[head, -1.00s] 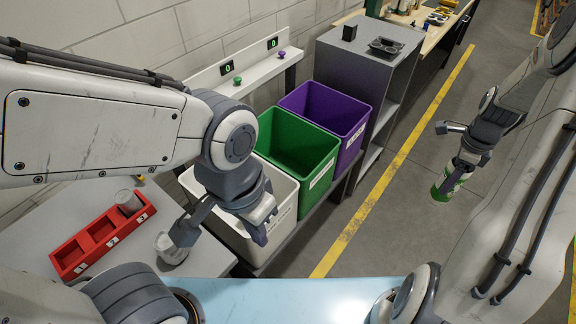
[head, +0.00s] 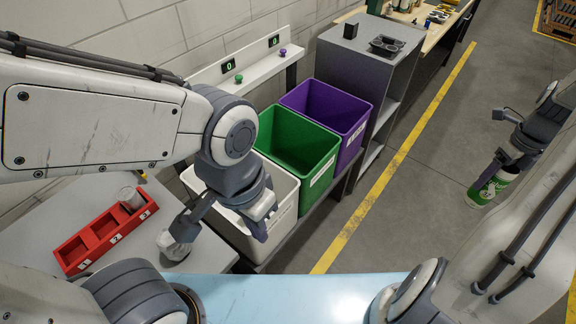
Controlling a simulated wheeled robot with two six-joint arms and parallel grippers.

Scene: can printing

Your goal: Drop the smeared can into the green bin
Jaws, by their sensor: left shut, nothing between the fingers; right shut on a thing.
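My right gripper (head: 497,173) is shut on a green and white can (head: 492,188), held tilted over the open floor at the right. Whether its print is smeared is too small to tell. The open green bin (head: 290,140) stands between the purple bin (head: 325,100) and the white bin (head: 284,212), well to the left of the can. My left gripper (head: 226,226) is shut and empty in front of the white bin, partly hiding it. The bottom of the green bin is hidden.
A grey cabinet (head: 352,68) stands right of the bins. A white ledge (head: 213,78) with a green and a purple button is behind them. A red rack (head: 104,232) with a plain can (head: 130,198) is at the left. Floor between cabinet and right arm is clear.

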